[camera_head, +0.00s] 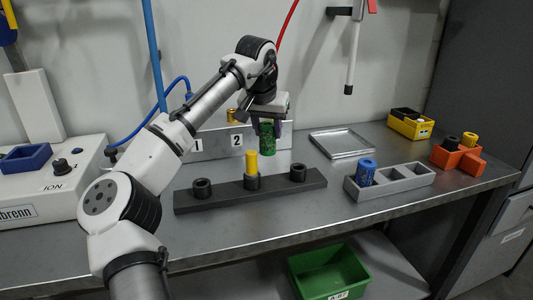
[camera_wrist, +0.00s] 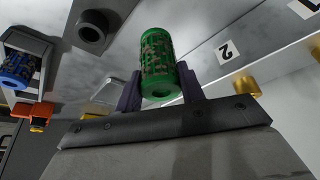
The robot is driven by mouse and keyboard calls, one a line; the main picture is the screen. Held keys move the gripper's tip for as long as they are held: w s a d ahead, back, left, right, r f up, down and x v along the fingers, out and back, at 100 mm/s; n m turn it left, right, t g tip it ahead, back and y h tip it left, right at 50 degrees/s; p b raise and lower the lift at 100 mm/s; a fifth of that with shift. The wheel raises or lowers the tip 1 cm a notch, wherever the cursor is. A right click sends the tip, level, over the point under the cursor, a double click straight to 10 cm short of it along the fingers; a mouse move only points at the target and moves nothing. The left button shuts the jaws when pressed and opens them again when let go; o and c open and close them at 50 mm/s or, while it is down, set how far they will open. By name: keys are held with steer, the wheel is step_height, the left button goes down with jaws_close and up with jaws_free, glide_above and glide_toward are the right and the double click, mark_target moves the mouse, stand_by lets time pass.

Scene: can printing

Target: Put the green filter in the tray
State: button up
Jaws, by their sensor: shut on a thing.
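The green filter (camera_head: 267,135) is held upright in my gripper (camera_head: 270,128), in front of the panel marked 2. In the wrist view the green filter (camera_wrist: 158,62) sits between the two dark fingers of my gripper (camera_wrist: 160,88). The fingers are shut on its sides. The silver tray (camera_head: 340,142) lies flat on the bench to the right of my gripper and looks empty. In the wrist view the tray is partly visible at the left (camera_wrist: 100,98).
A black bar (camera_head: 220,199) with cups and a yellow filter (camera_head: 251,163) stands in front of my gripper. A grey box (camera_head: 408,178) with a blue filter (camera_head: 366,171), an orange box (camera_head: 468,162) and a yellow box (camera_head: 411,126) stand at the right.

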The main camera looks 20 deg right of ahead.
mark_target(267, 150)
steer(key=shift+f, duration=3.25)
steer(key=shift+f, duration=0.15)
steer(key=o, duration=1)
